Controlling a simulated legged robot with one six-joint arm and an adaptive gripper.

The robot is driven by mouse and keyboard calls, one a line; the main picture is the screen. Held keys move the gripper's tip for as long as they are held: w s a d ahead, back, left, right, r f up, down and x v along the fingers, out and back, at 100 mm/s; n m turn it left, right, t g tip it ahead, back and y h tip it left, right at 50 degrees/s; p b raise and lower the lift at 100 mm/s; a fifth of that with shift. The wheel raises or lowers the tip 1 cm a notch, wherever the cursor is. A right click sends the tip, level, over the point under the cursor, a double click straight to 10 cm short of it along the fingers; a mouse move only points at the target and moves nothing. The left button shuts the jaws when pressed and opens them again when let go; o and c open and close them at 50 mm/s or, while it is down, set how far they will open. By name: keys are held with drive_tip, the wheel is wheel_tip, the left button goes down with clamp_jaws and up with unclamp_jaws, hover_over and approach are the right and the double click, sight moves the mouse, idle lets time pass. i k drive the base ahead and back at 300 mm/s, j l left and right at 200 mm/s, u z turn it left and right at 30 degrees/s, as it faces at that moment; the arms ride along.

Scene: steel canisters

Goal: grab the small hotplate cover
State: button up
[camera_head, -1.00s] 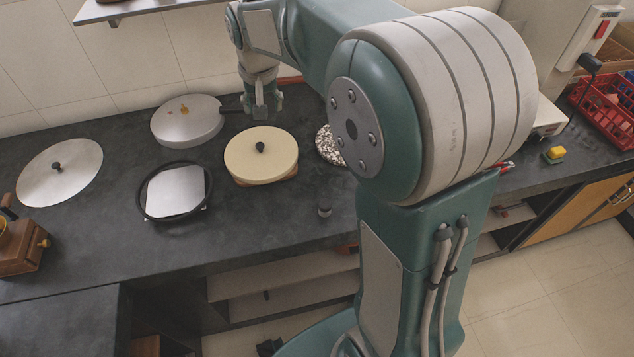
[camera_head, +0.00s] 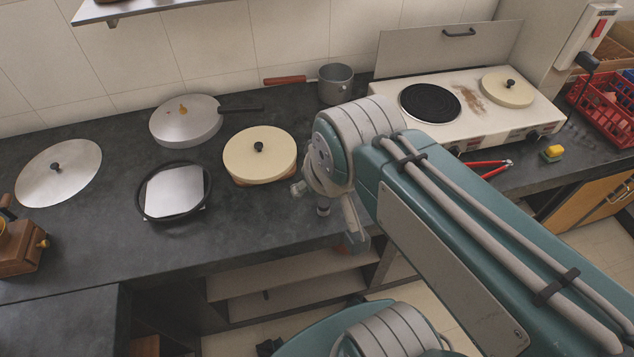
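A smaller cream round cover with a black knob (camera_head: 507,89) sits on the right side of the white two-plate stove, at the back right. A larger-looking cream cover with a black knob (camera_head: 259,153) rests on a wooden piece on the dark counter, left of my arm. My gripper (camera_head: 353,228) hangs near the counter's front edge, well to the left of and nearer than the stove cover. It is partly hidden by my arm, so its opening is unclear. Nothing is visibly held.
The stove's left plate (camera_head: 430,102) is bare black. A grey pot (camera_head: 335,83), steel pan (camera_head: 186,120), black ring (camera_head: 173,191) and steel lid (camera_head: 58,172) stand on the counter. Red-handled pliers (camera_head: 488,168), a yellow sponge (camera_head: 553,152) and a red basket (camera_head: 606,108) lie right.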

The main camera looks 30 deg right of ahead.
sight(505, 90)
drive_tip(key=z, duration=0.45)
drive_tip(key=k+z, duration=0.1)
drive_tip(key=z, duration=0.4)
drive_tip(key=k+z, duration=0.1)
drive_tip(key=z, duration=0.85)
drive_tip(key=l+u, duration=0.15)
drive_tip(key=u, duration=0.25)
drive_tip(key=i+l+u, duration=0.15)
drive_tip(key=u, duration=0.3)
drive_tip(key=i+l+u, duration=0.2)
drive_tip(key=l, duration=0.4)
drive_tip(key=i+l+u, duration=0.1)
drive_tip(key=l+u, duration=0.15)
drive_tip(key=l, duration=0.35)
drive_tip(key=l+u, duration=0.2)
drive_tip(key=l, duration=0.45)
drive_tip(key=i+l, duration=0.1)
drive_tip(key=l, duration=1.1)
drive_tip(key=i, duration=0.1)
